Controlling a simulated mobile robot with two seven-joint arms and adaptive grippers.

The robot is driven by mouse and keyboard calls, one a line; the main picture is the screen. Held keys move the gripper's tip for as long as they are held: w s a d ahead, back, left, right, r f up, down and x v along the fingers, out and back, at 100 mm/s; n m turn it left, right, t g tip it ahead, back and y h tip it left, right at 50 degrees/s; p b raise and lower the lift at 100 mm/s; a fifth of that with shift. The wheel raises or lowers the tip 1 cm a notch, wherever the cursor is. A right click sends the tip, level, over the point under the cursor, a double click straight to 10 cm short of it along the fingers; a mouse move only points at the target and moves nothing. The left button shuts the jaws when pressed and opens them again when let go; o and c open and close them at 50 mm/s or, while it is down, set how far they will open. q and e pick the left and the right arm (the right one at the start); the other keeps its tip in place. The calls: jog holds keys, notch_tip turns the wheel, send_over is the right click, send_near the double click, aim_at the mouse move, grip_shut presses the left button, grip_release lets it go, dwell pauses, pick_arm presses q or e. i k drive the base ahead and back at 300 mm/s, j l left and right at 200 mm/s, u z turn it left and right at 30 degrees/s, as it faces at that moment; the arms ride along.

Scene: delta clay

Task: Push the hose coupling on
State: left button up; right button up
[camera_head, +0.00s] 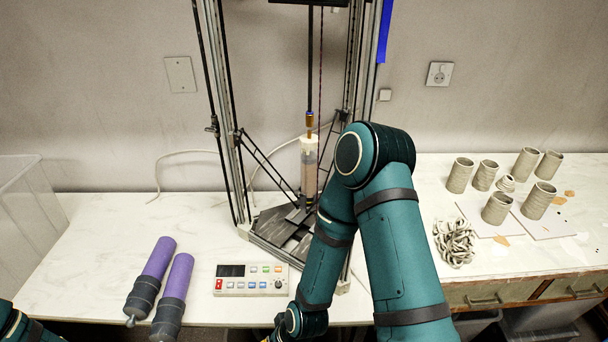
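A brass-coloured hose coupling (309,119) hangs at the lower end of a dark vertical hose or rod (310,70) inside the frame of the delta printer (233,130). Directly below it stands an upright clear tube of clay (309,172) with a pale cap (309,143). The coupling's lower tip is at the cap; I cannot tell whether they touch or are joined. My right arm bends down in front of the printer and runs out at the bottom edge, its gripper out of view. Only a bit of my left arm shows at the bottom left corner.
Two purple cylinders with dark ends (158,259) lie at the front left. A control box (249,279) lies before the printer. Clay cups (498,207) on boards and a coiled clay heap (454,242) stand right. A clear bin (28,205) stands left.

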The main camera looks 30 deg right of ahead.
aim_at(309, 117)
jog(key=l+z, duration=0.1)
jog(key=z, duration=0.75)
